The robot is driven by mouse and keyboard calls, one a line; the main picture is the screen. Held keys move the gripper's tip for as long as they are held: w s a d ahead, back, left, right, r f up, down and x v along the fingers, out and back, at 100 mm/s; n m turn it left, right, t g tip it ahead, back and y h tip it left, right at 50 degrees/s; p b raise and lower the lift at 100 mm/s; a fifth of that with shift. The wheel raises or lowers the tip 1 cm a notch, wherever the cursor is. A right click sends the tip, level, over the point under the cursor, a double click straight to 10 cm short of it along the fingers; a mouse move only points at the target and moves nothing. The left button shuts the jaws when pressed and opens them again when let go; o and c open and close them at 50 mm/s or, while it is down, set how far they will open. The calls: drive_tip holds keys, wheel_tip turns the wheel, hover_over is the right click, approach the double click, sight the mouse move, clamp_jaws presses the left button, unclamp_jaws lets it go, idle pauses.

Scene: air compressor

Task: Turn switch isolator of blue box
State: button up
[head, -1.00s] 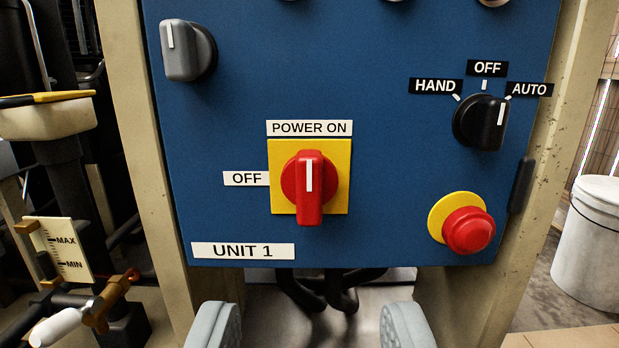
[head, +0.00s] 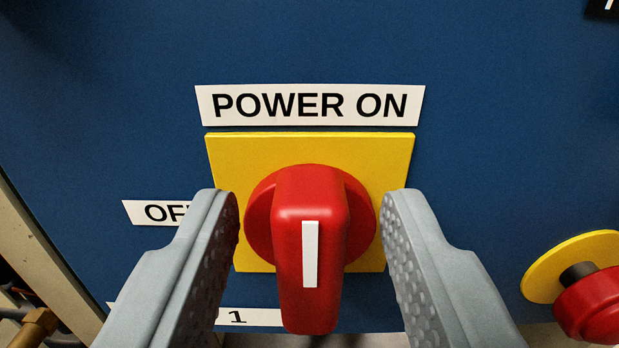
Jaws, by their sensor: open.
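The switch isolator (head: 311,240) is a red rotary knob with a white line on its grip, mounted on a yellow square plate (head: 310,150). Its grip stands upright, with the white line in line with the POWER ON label (head: 310,105) above. The plate is on the blue box (head: 300,45). The OFF label (head: 160,212) is to the left, partly hidden by a finger. My gripper (head: 310,215) is open, one grey finger on each side of the knob. A gap shows between each finger and the red grip.
A red push button (head: 592,305) on a yellow disc sticks out at the lower right, beyond my right finger. The UNIT 1 label (head: 250,317) is partly hidden below. A beige frame post (head: 40,265) and a brass fitting (head: 32,328) are at the lower left.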

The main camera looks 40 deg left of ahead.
drive_tip(key=shift+w+a, duration=0.1)
drive_tip(key=shift+w, duration=0.05)
clamp_jaws()
